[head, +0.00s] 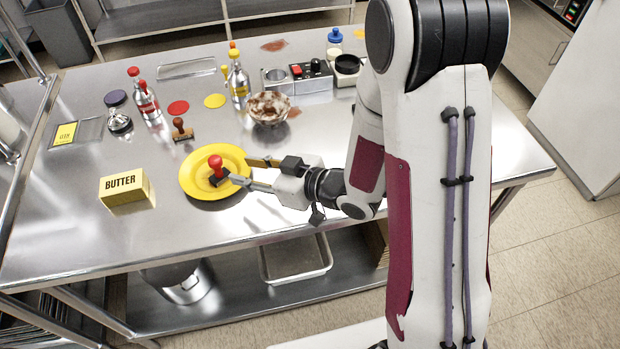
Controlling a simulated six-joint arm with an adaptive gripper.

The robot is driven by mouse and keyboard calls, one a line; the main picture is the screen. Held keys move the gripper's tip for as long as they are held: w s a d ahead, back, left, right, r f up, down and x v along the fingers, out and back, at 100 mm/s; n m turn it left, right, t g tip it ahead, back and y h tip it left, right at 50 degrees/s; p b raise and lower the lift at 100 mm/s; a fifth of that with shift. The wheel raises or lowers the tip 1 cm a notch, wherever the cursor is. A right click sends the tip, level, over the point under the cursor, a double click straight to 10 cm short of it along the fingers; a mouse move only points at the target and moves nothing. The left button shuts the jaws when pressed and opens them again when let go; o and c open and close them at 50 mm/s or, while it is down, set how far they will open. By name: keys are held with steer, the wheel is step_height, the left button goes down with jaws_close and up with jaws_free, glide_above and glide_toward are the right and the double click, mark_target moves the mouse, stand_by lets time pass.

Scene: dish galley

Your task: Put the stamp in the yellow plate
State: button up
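A stamp with a red knob handle and a dark base (216,168) appears to stand upright in the yellow plate (197,187), near its middle. A second stamp with a brown handle (181,130) stands on the steel table behind the plate. My gripper (241,171) reaches in from the right over the plate's right side. Its two fingers are spread apart with nothing seen between them. The fingertips point at the red stamp from its right, and the nearer tip is close to the stamp's base. I cannot tell whether it touches.
A yellow butter box (124,189) stands left of the plate. Behind are bottles (144,100), red (178,107) and yellow (215,101) discs, and a bowl with brown contents (269,107). The table (75,220) is clear at its front left.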

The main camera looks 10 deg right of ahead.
steer(key=shift+w+d+r, duration=0.2)
steer(key=shift+d, duration=0.15)
steer(key=s+d+r+m+h, duration=0.1)
steer(key=d+r+m+h, duration=0.1)
steer(key=d+r+h, duration=0.45)
steer(key=s+d+r+m+h, duration=0.2)
steer(key=d+r+m+h, duration=0.1)
steer(key=d, duration=0.6)
steer(key=s+r+m+g, duration=0.2)
steer(key=s, duration=0.8)
steer(key=s+r+m+g, duration=0.1)
steer(key=s+r+m, duration=0.1)
steer(key=s, duration=0.9)
steer(key=shift+s+d+r+g, duration=0.2)
steer(key=shift+d+r+g, duration=0.15)
steer(key=shift+r, duration=0.5)
